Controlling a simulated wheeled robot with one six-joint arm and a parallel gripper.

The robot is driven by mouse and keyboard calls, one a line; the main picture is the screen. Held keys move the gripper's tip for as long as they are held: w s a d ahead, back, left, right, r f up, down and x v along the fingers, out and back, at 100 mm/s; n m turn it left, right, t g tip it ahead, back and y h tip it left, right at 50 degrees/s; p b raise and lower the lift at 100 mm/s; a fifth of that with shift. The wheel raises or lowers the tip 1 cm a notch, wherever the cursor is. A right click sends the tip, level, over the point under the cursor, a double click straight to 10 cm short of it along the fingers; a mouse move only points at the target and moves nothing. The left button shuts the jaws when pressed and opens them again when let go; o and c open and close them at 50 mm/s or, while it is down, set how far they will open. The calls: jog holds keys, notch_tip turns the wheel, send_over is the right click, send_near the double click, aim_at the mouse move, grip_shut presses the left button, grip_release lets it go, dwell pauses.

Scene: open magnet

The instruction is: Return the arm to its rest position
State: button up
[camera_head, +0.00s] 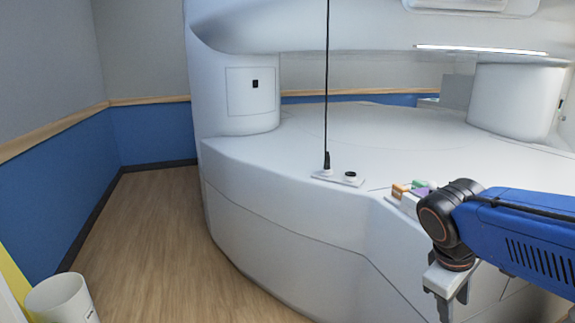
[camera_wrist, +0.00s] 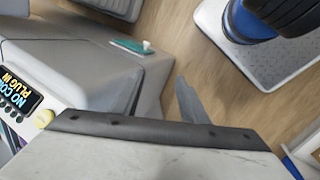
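My arm, blue with black joints, reaches in from the right side of the head view. My gripper (camera_head: 450,301) hangs below its black wrist joint, pointing down in front of the white magnet's side. In the wrist view my gripper (camera_wrist: 160,88) shows two dark fingers apart, with only floor and a grey surface between them. It is open and holds nothing.
The large white open magnet (camera_head: 290,215) fills the middle and right. Small orange, green and purple items (camera_head: 415,189) lie on its edge close to my wrist. A dark cable (camera_head: 327,80) hangs down. A white bin (camera_head: 62,300) stands lower left. Wooden floor (camera_head: 155,235) is clear.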

jog(key=s+a+f+m+t+y, duration=0.2)
jog(key=s+a+m+t+y, duration=0.1)
jog(key=s+a+m, duration=0.2)
jog(key=shift+m+y, duration=0.4)
jog(key=shift+m, duration=0.3)
dwell(0.8)
